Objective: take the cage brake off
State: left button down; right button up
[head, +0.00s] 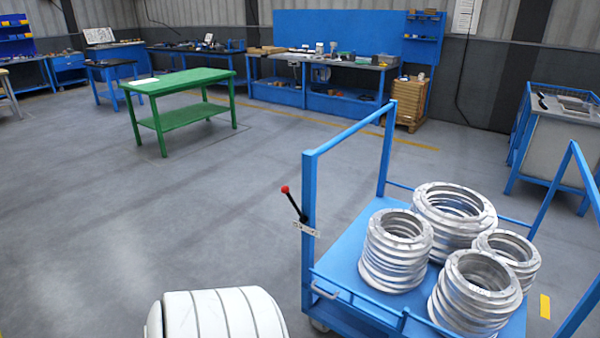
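A blue cage trolley (346,262) stands at the lower right, with upright posts at its corners. A brake lever (295,205) with a black shaft and red knob is mounted on a pale plate on its near-left post. The lever tilts up and to the left. Several stacks of silver flanged rings (398,250) stand on the trolley's deck. Neither of my grippers is in view.
A green table (180,82) stands on the floor at the upper left. Blue workbenches (325,90) line the back wall. A grey bin in a blue frame (560,135) stands at the right. The grey floor left of the trolley is clear.

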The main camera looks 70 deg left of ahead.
aim_at(285, 189)
jog(key=u, duration=2.2)
